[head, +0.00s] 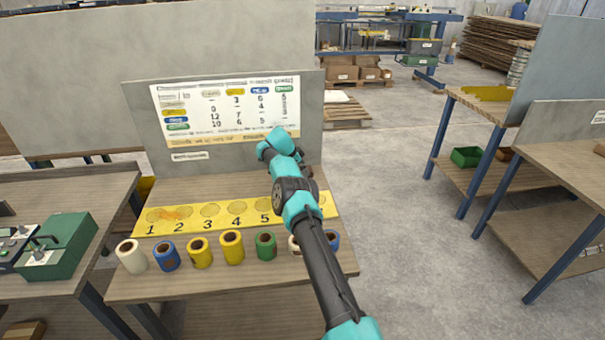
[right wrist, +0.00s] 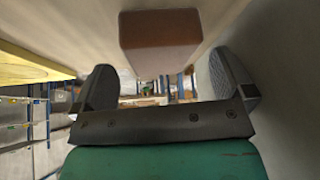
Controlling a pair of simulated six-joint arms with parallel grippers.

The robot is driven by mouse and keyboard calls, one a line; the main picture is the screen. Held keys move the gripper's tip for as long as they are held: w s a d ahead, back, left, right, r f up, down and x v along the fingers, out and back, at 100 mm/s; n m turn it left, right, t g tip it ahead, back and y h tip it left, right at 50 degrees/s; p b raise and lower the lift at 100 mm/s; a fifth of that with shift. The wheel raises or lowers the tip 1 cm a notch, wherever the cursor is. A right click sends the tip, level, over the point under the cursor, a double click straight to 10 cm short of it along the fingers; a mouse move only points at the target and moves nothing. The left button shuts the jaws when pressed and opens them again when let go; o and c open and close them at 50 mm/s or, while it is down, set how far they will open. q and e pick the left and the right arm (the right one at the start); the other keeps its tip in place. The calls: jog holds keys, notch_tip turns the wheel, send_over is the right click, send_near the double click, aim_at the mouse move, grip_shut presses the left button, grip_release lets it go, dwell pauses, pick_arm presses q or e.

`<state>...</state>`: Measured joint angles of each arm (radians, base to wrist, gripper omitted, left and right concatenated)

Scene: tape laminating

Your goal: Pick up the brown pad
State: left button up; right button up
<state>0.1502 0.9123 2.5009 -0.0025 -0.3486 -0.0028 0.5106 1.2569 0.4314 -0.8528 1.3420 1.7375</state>
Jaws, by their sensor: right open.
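The brown pad (right wrist: 160,40) is a reddish-brown block at the top centre of the right wrist view. It rests against a tan surface that looks like the tabletop, shown upside down. My right gripper (right wrist: 166,76) is open and empty, its two dark fingers apart to either side of the pad's line. The pad lies ahead of the fingers; whether they overlap it is unclear. In the head view my right arm reaches to the back of the middle table (head: 200,292) and hides the pad. My left gripper is not in view.
A yellow numbered mat (head: 187,222) lies on the middle table, with several tape rolls (head: 232,247) along its front. A grey panel (head: 310,105) with a printed chart (head: 226,110) stands close behind my right gripper. A green device (head: 62,246) is on the left table.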

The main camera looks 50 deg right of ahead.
jog(key=shift+s+d+f, duration=0.15)
jog(key=shift+d+f, duration=0.15)
jog(key=shift+f, duration=0.25)
jog(key=shift+c, duration=0.3)
jog(key=c, duration=1)
